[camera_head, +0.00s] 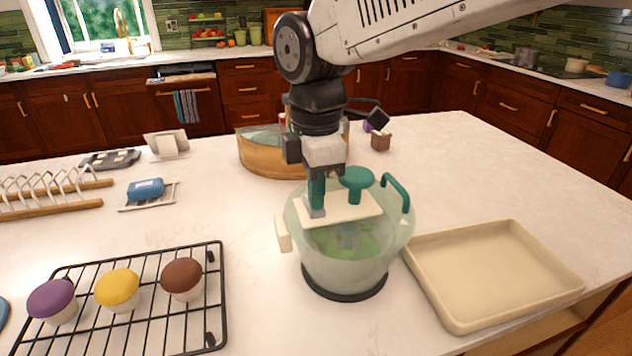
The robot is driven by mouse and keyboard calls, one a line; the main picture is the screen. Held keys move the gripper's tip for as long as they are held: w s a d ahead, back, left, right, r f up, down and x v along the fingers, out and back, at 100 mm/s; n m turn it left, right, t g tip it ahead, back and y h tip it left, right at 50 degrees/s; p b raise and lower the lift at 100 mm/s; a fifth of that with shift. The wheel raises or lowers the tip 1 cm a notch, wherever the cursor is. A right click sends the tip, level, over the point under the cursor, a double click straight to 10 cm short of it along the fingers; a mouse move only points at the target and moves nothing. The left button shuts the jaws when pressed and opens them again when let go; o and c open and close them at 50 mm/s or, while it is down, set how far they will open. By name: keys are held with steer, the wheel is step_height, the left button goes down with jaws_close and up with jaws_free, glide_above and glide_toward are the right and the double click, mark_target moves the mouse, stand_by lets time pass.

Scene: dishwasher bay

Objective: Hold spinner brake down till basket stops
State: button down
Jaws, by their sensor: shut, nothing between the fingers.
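The salad spinner (345,270) is a clear, pale-green bowl on a dark base ring, standing upright on the counter. A cream bar (352,207) lies across its top, with a round teal knob (356,178) and a teal handle (397,192) at the right. Green contents (340,243) show blurred through the wall; I cannot tell whether the basket is turning. My gripper (316,212) is shut and points down at the left part of the cream bar. Its tips look to be at or touching the bar's top. The brake is not clearly visible and may be hidden beneath the fingertips.
An empty cream tray (490,275) stands close at the spinner's right. A black cooling rack (140,310) with purple, yellow and brown cupcakes is at the front left. A wooden-sided tub (270,155) stands behind my gripper. The counter's right rear is clear.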

steer(key=shift+s+d+f, duration=0.1)
steer(key=shift+f, duration=1)
stand_by(0.6)
step_height(320, 180, up, 15)
steer(key=shift+f, duration=0.15)
stand_by(0.4)
